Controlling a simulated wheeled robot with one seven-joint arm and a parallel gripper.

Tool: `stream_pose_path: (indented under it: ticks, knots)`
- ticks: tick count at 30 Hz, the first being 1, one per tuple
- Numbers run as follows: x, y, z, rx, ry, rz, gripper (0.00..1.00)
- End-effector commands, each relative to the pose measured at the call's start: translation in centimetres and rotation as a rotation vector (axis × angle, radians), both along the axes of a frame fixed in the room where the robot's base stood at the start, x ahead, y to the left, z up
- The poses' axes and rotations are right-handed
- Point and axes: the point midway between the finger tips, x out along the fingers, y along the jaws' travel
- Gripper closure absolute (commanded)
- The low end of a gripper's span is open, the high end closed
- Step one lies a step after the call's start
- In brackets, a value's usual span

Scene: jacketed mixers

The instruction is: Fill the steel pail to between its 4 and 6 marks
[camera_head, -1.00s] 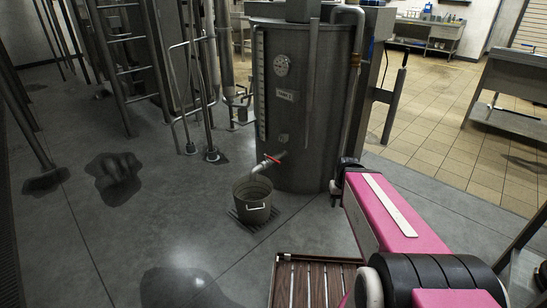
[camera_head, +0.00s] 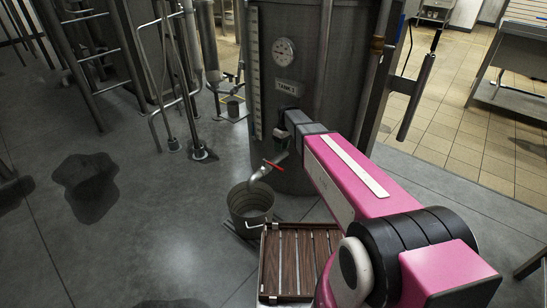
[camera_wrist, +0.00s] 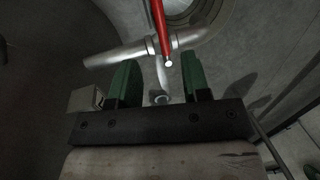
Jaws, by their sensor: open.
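A red valve lever (camera_head: 274,167) sits on the spout. My gripper (camera_head: 283,133) is in front of the tank, above the lever. In the wrist view my gripper (camera_wrist: 160,82) is open with green fingers. The red lever (camera_wrist: 161,35) and outlet pipe (camera_wrist: 130,52) lie just beyond the fingertips, with the lever's end near the gap between them.
A wooden slatted platform (camera_head: 291,273) lies right of the pail, beneath my arm. Dark wet patches (camera_head: 87,186) mark the floor at left. Pipe stands (camera_head: 170,90) and a ladder (camera_head: 95,55) stand at back left. A steel table (camera_head: 510,87) is at far right.

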Motion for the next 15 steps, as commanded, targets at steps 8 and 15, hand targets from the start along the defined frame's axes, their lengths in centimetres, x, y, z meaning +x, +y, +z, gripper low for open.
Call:
stream_pose_path:
  ticks: [8, 15]
  knots:
    - [-0.2, 0.5, -2.3, 0.002, 0.003, 0.010, 0.57]
    - [-0.9, 1.0, -6.5, 0.002, 0.003, 0.009, 0.57]
